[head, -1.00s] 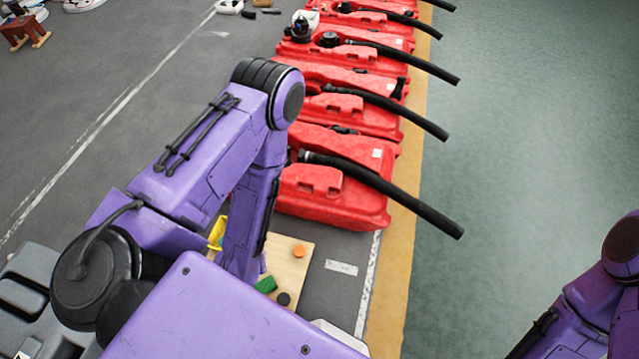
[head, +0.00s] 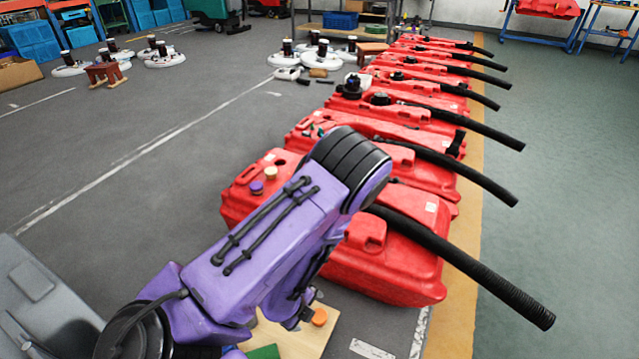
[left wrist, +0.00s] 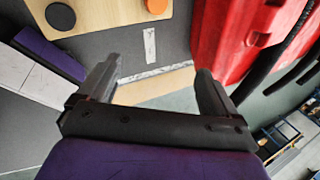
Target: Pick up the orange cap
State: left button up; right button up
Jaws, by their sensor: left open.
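The orange cap (head: 319,317) lies on a light wooden board (head: 290,341) on the floor, in front of the nearest red tank. In the left wrist view the orange cap (left wrist: 157,5) is cut by the top edge, on the board (left wrist: 112,16), beyond the fingertips. My left gripper (left wrist: 157,80) is open, with nothing between its fingers. In the head view my left arm hides most of the gripper. My right gripper is not in view.
A row of red tanks (head: 385,265) with black hoses runs away from me. A black disc (left wrist: 60,16) and a green piece (head: 263,353) lie on the board. Grey floor lies left.

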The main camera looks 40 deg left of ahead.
pick_arm(q)
jog(key=w+a+f+m+b, duration=0.2)
jog(key=w+f+m+b, duration=0.1)
jog(key=f+m+b, duration=0.75)
jog(key=m+b, duration=0.7)
jog(key=b, duration=0.3)
send_near(318, 317)
jog(key=b+x, duration=0.3)
jog(key=x, duration=0.3)
jog(key=shift+s+a, duration=0.1)
jog(key=shift+s, duration=0.05)
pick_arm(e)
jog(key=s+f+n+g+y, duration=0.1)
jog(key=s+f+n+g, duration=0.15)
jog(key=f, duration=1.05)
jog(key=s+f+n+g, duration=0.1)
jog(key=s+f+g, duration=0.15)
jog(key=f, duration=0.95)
pick_arm(q)
jog(key=b+x, duration=0.2)
jog(key=shift+f, duration=0.25)
jog(key=b+x, duration=0.2)
jog(key=shift+w+f, duration=0.2)
jog(key=shift+w, duration=0.05)
jog(key=c, duration=1)
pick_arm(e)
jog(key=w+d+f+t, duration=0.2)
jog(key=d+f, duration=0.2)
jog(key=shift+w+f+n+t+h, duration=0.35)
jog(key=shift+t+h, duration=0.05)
